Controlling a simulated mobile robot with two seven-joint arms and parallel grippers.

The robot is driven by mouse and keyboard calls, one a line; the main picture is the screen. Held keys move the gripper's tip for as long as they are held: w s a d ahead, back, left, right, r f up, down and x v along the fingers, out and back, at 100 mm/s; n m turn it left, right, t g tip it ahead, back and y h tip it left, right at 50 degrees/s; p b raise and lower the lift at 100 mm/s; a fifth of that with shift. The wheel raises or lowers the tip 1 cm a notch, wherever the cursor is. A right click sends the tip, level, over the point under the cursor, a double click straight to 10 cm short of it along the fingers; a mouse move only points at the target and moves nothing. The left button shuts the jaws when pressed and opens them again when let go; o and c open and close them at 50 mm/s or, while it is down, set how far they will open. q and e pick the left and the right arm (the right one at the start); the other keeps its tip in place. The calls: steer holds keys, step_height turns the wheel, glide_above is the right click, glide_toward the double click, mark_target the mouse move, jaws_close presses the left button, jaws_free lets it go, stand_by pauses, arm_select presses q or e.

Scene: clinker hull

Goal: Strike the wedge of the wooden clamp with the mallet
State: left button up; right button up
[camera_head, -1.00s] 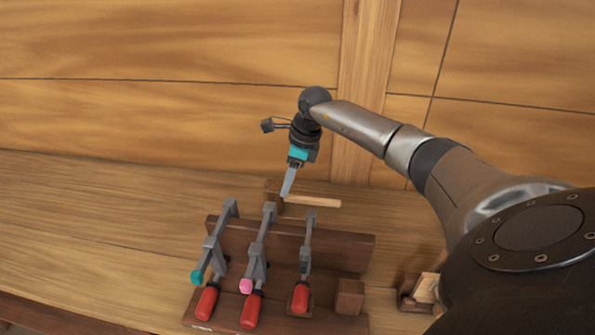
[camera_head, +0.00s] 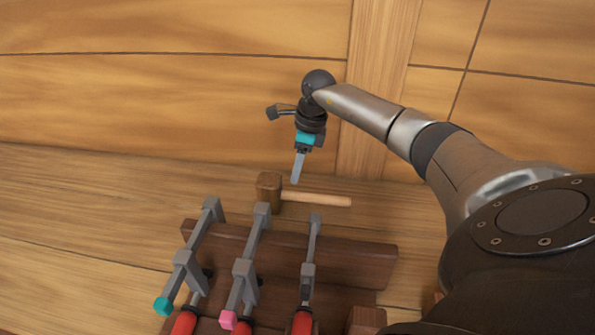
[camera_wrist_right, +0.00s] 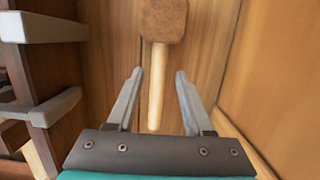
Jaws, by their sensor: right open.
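The mallet (camera_head: 269,193) has a brown block head and a pale round handle (camera_head: 322,199). It lies behind the clamp rack, handle pointing right. My right gripper (camera_head: 296,182) is open and points down over the mallet near the head. In the right wrist view the mallet head (camera_wrist_right: 164,20) is beyond the fingertips, and the handle (camera_wrist_right: 157,90) lies between the open fingers (camera_wrist_right: 159,72), with gaps at both sides. The wooden clamp and its wedge cannot be made out now; my right arm covers that area in the head view. My left gripper is out of view.
A dark wooden rack (camera_head: 345,256) in front of the mallet holds metal bar clamps (camera_head: 250,243) with red handles, their upper ends rising near it. A plank wall with an upright rib (camera_head: 370,95) stands behind. The planks left of the mallet (camera_head: 100,205) are clear.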

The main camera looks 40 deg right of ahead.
mark_target(291, 192)
steer(key=shift+w+a+f+b, duration=0.1)
steer(key=shift+a+f+b, duration=0.05)
steer(key=shift+f+b, duration=0.8)
steer(key=f+b, duration=0.1)
steer(key=f, duration=0.1)
steer(key=f+b, duration=0.2)
steer(key=f, duration=0.1)
steer(key=w+a+f+b, duration=0.1)
steer(key=f+b, duration=0.1)
steer(key=shift+w+f, duration=0.1)
steer(key=shift+f, duration=0.05)
jaws_close()
stand_by(1.0)
steer(key=shift+d+r, duration=0.1)
steer(key=shift+r, duration=0.15)
steer(key=shift+r+p, duration=0.3)
steer(key=shift+r, duration=0.15)
stand_by(0.3)
